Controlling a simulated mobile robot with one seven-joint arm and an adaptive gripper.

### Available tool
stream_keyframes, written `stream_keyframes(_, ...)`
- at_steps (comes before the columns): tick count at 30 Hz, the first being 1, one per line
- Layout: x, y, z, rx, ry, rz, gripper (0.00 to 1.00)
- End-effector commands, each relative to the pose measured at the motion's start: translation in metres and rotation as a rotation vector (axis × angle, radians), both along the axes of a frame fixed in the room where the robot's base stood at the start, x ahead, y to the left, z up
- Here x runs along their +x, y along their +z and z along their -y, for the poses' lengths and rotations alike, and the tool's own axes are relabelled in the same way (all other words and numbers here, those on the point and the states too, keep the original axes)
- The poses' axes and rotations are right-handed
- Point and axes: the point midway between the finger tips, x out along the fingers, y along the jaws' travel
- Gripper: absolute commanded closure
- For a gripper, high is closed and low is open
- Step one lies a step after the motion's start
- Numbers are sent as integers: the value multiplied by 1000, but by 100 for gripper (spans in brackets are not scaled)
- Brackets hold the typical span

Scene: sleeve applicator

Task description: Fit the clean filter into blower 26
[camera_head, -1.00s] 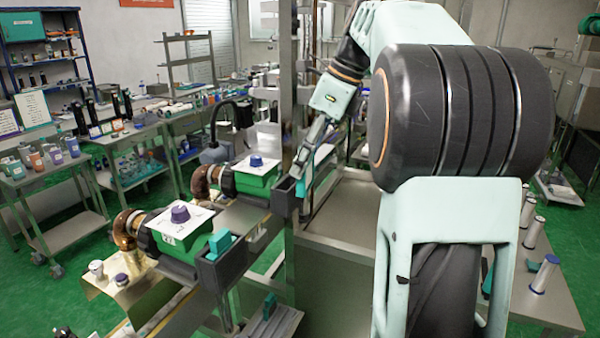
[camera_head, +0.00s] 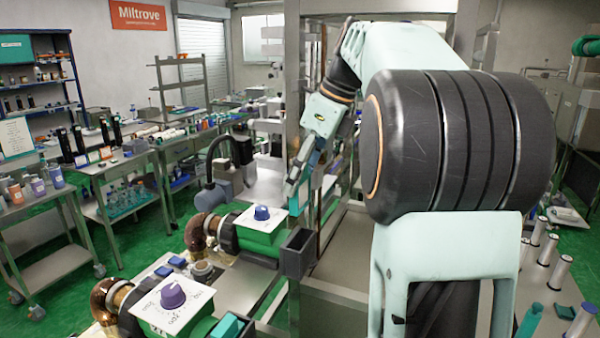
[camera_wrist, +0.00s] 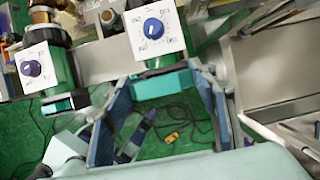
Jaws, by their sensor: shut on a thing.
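Two green blowers with white dial tops stand on the bench: the far one (camera_head: 258,240) has a blue knob, the near one (camera_head: 172,310) a purple knob. I cannot read which is blower 26. An open dark holder (camera_head: 296,252) is at the far blower's right end. A teal block (camera_head: 226,327) sits at the near blower. My gripper (camera_wrist: 164,88) is shut on a teal block, seemingly the filter (camera_wrist: 162,84). In the wrist view the block overlaps the front of the blue-knob blower (camera_wrist: 155,55); I cannot tell whether they touch. In the head view my gripper is above and behind the dark holder.
A steel post (camera_head: 292,60) rises close to my arm. A steel cabinet edge (camera_head: 335,290) lies right of the holder. Cylinders with coloured caps (camera_head: 547,250) stand at the right. A cable with a yellow piece (camera_wrist: 175,137) lies on the green floor. Cluttered carts line the left.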

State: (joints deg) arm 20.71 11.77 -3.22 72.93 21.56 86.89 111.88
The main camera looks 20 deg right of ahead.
Motion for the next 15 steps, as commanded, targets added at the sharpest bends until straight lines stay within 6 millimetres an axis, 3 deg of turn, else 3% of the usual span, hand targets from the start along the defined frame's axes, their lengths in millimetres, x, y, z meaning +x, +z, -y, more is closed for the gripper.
stream_keyframes(15,0,-45,0,-1,1,1,72)
